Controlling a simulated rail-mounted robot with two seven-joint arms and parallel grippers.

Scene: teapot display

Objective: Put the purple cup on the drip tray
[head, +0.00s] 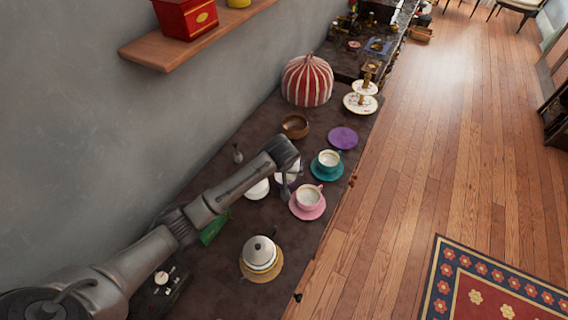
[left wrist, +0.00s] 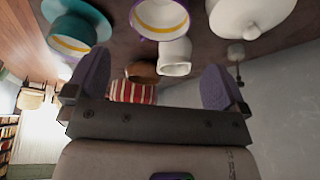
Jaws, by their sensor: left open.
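The purple cup (left wrist: 160,32) has a white inside and a gold band. In the left wrist view it is at the top, beyond the fingertips. In the head view my left gripper (head: 286,186) is over the counter and hides most of this cup. In the left wrist view the two fingers of that gripper (left wrist: 158,62) are wide apart, with nothing clearly held between them. I cannot make out the drip tray for certain. My right gripper is not in view.
A teal cup (head: 328,158) and a pink cup (head: 308,198) stand on saucers near the counter edge. An empty purple saucer (head: 343,138), wooden bowl (head: 295,126) and striped cosy (head: 307,82) are farther back. A white vessel (head: 256,189) is close by.

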